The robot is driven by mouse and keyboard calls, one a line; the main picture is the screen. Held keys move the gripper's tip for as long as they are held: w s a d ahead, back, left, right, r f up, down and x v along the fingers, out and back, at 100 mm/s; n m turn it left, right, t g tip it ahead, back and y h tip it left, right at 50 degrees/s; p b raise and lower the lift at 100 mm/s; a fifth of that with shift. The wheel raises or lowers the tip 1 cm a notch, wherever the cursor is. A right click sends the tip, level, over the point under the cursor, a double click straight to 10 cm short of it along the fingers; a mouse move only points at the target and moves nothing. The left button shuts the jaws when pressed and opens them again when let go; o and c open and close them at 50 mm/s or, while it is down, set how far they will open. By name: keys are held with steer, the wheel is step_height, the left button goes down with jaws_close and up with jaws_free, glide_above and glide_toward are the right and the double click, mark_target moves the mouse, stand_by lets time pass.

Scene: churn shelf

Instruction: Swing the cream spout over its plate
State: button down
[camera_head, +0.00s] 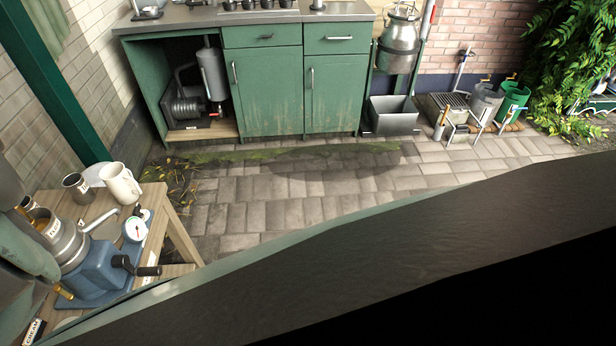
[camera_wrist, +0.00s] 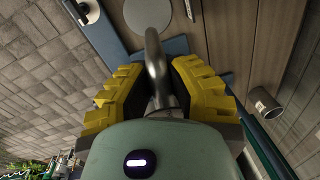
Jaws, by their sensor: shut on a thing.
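In the wrist view, a curved metal spout (camera_wrist: 154,65) runs between the yellow-padded fingers of my gripper (camera_wrist: 158,88), which is shut on it. A flat grey round plate (camera_wrist: 148,14) lies on the wooden bench beyond the spout, at the top of the picture. In the head view, the separator has a blue body (camera_head: 98,270) and a metal bowl (camera_head: 62,240). Another metal spout (camera_head: 100,219) sticks out at its far side. A CREAM label (camera_head: 33,331) shows at the lower left. My gripper's fingers are hidden there.
The crank handle (camera_head: 148,270) juts from the separator. Green cabinets (camera_head: 265,90) stand behind. The paved floor between is clear.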

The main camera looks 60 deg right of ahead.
steer(key=c, duration=0.9)
jaws_free()
steer(key=shift+o, duration=0.2)
steer(key=shift+w+r, duration=0.1)
steer(key=shift+r, duration=0.05)
step_height(320, 180, up, 12)
steer(key=s, duration=0.1)
steer(key=shift+d, duration=0.25)
steer(key=shift+s, duration=0.1)
